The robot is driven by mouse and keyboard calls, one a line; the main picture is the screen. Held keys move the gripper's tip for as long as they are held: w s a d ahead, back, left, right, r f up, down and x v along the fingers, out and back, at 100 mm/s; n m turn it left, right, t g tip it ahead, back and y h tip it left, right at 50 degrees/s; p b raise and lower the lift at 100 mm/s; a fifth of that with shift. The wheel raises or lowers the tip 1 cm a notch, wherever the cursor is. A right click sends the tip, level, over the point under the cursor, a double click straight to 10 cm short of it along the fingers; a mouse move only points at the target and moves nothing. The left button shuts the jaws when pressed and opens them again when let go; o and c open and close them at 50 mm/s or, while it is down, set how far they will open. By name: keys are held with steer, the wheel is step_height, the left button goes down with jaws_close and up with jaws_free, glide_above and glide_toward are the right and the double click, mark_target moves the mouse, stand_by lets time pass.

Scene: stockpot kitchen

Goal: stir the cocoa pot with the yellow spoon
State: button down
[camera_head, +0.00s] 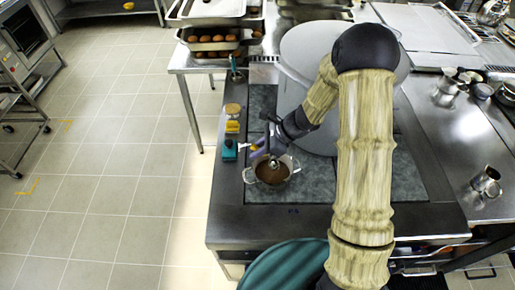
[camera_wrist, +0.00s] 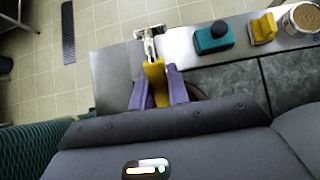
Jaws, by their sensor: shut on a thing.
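The cocoa pot (camera_head: 270,174), a small metal pot with brown contents and side handles, stands on the dark cooktop in the head view. My gripper (camera_head: 262,150) is over its far left rim. In the wrist view, my gripper's purple fingers (camera_wrist: 160,92) are shut on the yellow handle of the spoon (camera_wrist: 155,72). A metal piece extends beyond the handle, away from the fingers. A rounded metal piece shows over the brown contents; I cannot tell whether it is the spoon's bowl. The fingers and gripper body hide most of the pot in the wrist view.
Left of the cooktop stand a teal block with a dark knob (camera_head: 229,150), a yellow block (camera_head: 232,127) and a jar (camera_head: 232,110). They also show in the wrist view. A large grey round lid or pot (camera_head: 300,48) stands behind my arm. Metal cups (camera_head: 486,181) are at right.

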steer(key=shift+f+b, duration=2.35)
steer(key=shift+f, duration=0.75)
steer(key=shift+w, duration=0.1)
